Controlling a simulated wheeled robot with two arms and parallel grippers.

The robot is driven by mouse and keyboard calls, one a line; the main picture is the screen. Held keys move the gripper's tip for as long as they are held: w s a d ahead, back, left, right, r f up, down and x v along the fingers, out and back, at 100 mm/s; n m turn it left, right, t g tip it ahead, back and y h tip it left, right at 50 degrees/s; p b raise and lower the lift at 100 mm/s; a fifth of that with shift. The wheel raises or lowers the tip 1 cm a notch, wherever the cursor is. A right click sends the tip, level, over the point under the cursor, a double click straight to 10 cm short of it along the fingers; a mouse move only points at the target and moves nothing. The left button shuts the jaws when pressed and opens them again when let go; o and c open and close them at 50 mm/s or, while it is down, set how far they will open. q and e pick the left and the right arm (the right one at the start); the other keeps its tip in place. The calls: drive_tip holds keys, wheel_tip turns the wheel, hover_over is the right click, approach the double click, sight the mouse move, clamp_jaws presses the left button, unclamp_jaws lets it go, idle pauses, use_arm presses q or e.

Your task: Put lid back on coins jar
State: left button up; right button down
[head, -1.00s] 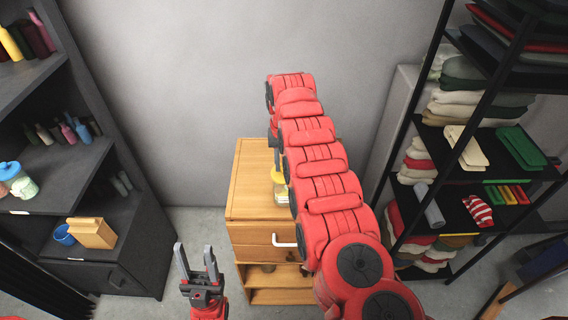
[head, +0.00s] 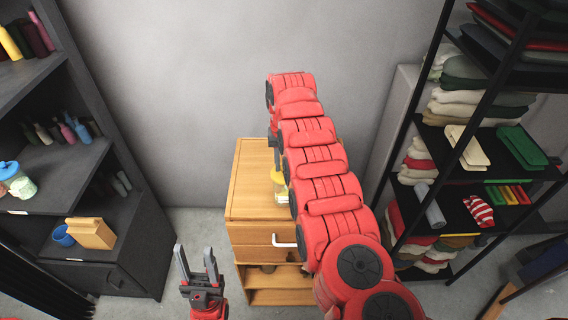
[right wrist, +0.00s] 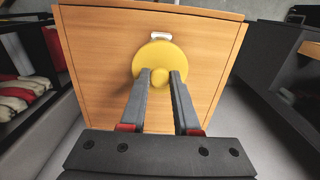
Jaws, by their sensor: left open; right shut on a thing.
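The yellow lid (right wrist: 158,58) is round with a small knob. My right gripper (right wrist: 160,76) is shut on that knob in the right wrist view. In the head view the lid (head: 277,177) shows at the top of the clear jar (head: 281,192), partly behind my right arm. I cannot tell whether the lid is seated on the rim. The right fingers are hidden in the head view. My left gripper (head: 195,262) is open and empty, in front of the cabinet and to its left.
The jar stands on a wooden cabinet (head: 249,185) with a white drawer handle (head: 284,241), against the grey wall. A dark shelf with bottles (head: 70,130) stands left; a black rack with folded clothes (head: 460,100) stands right. The cabinet top left of the jar is clear.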

drive_tip(key=c, duration=0.6)
unclamp_jaws()
drive_tip(key=shift+o, duration=0.4)
drive_tip(key=o, duration=0.4)
drive_tip(key=shift+o, duration=0.2)
drive_tip(key=shift+r, duration=0.1)
drive_tip(key=shift+r, duration=3.5)
